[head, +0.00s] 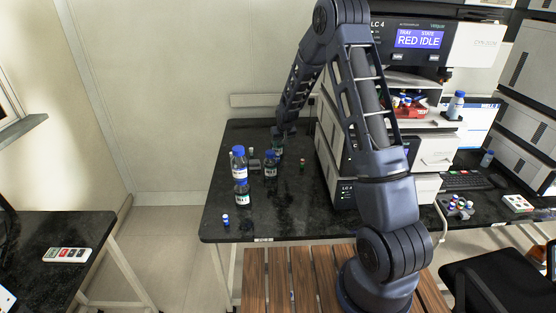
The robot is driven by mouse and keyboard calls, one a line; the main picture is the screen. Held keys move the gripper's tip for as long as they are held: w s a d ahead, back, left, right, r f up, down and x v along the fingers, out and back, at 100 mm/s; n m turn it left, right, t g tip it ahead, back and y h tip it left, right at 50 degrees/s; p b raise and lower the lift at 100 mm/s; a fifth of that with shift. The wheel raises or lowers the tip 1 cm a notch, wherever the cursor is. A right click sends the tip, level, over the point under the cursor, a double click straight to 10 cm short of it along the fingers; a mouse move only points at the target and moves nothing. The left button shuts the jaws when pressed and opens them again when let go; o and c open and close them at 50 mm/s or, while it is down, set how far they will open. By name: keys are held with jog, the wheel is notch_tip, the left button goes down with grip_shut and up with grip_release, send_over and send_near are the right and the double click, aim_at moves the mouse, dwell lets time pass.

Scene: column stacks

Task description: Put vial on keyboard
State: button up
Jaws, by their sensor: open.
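A small vial with a blue cap (225,219) stands upright near the front left edge of the dark table. Another small vial (302,163) stands farther back, right of the bottles. The black keyboard (464,181) lies on the right-hand bench, below a monitor. My gripper (279,138) is at the far end of my arm, above the back part of the table, close to a bottle (277,151). It is open, but its fingers are small and hard to make out. It is far behind the front vial and well left of the keyboard.
Blue-capped bottles (240,175) and (270,163) stand on the table in front of my gripper. The instrument stack (343,170) stands between this table area and the keyboard. Several small items (460,206) lie in front of the keyboard. The table's front middle is clear.

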aim_at(278, 155)
jog(key=x, duration=0.5)
jog(key=shift+w+f, duration=0.2)
jog(key=shift+f, duration=0.15)
jog(key=shift+x, duration=2.65)
jog(key=shift+s+a, duration=0.1)
jog(key=shift+a, duration=0.05)
grip_shut()
